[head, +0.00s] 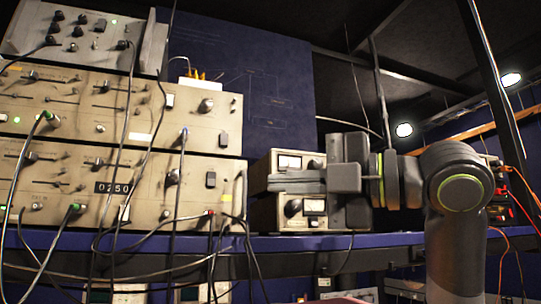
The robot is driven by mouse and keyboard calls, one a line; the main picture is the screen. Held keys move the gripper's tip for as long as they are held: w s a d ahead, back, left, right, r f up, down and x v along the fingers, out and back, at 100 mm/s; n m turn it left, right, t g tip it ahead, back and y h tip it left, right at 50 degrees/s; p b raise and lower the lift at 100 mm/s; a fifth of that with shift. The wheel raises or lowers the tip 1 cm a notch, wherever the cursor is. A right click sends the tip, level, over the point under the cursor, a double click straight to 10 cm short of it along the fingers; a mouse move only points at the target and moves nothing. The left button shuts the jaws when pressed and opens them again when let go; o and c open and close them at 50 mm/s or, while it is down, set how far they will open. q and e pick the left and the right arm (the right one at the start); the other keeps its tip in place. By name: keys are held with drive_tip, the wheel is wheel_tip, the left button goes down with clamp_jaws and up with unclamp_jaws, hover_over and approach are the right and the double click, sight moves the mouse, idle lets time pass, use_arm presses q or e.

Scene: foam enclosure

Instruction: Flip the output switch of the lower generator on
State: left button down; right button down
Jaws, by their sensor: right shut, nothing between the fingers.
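The lower generator (120,192) is the wide beige panel marked "0250" at the left, on the blue shelf under a similar upper generator (110,108). My right gripper (330,178) comes in from the right and is shut and empty. It appears in front of the small meter boxes, to the right of the generators and apart from them. My left gripper is not in view.
A grey unit (85,35) sits on the upper generator. Two small meter boxes (288,213) stand right of the generators, partly hidden by my gripper. Loose cables hang across the generator fronts and over the blue shelf edge (330,243). A dark pole (495,85) rises at the right.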

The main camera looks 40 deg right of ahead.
drive_tip(key=shift+s+d+r, duration=0.1)
drive_tip(key=shift+s+r, duration=0.15)
drive_tip(key=shift+r, duration=0.25)
drive_tip(key=shift+s+d+r, duration=0.1)
drive_tip(key=shift+s+r, duration=0.1)
drive_tip(key=shift+r, duration=0.25)
drive_tip(key=shift+w+a, duration=0.1)
drive_tip(key=shift+w, duration=0.05)
drive_tip(key=shift+w, duration=0.1)
drive_tip(key=p, duration=0.6)
approach(211, 179)
drive_tip(key=w+a, duration=0.2)
drive_tip(key=w+a+r, duration=0.1)
drive_tip(key=w, duration=0.1)
drive_tip(key=shift+w+a, duration=0.4)
drive_tip(key=shift+w+d+p, duration=0.3)
drive_tip(key=shift+w, duration=0.1)
drive_tip(key=shift+a, duration=0.1)
